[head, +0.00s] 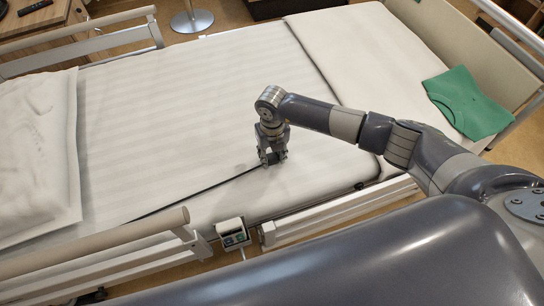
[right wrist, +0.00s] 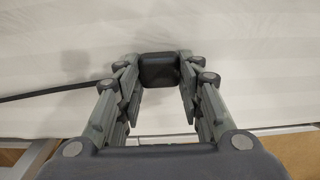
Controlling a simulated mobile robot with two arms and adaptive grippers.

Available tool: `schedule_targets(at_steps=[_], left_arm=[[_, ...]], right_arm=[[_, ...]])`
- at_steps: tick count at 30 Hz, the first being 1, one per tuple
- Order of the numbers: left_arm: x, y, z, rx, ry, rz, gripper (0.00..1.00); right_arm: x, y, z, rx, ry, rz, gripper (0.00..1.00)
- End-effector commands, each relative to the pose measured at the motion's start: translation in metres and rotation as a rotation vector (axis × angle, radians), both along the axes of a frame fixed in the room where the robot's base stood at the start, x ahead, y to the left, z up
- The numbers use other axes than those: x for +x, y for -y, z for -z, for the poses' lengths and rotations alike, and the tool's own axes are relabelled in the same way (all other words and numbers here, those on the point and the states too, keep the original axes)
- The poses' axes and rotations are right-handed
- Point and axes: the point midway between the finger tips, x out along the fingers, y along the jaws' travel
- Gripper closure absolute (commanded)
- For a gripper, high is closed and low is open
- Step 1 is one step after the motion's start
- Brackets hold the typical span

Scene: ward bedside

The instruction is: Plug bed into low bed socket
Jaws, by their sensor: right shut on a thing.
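My right gripper (head: 273,160) is over the near half of the bed (head: 215,95), pointing down. In the right wrist view its fingers (right wrist: 160,80) are closed on a black plug (right wrist: 160,68), which sits between the fingertips. A thin dark cable (head: 195,193) runs from the gripper to the lower left across the sheet. In the right wrist view the cable (right wrist: 45,93) leaves toward the left edge. The plug is mostly hidden by the fingers in the head view. I see no low bed socket in either view. My left gripper is not in view.
Bed rails (head: 335,212) line the near side. A small control box (head: 232,234) hangs between them. A pillow (head: 38,150) lies at the left, a green cloth (head: 468,102) at the right. A wooden bedside table (head: 40,20) with a remote stands top left.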

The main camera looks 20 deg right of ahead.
Motion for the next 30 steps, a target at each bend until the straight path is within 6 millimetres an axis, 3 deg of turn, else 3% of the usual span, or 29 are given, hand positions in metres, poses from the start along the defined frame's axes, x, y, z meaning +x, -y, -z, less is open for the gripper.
schedule_targets(at_steps=[8,17,30], left_arm=[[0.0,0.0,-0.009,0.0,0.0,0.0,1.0],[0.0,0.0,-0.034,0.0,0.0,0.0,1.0],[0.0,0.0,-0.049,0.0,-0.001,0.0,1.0]], right_arm=[[0.0,0.0,-0.011,0.0,0.0,0.0,0.87],[0.0,0.004,-0.041,-0.002,0.0,0.003,0.87],[-0.016,0.117,-0.047,-0.003,-0.001,0.004,0.87]])
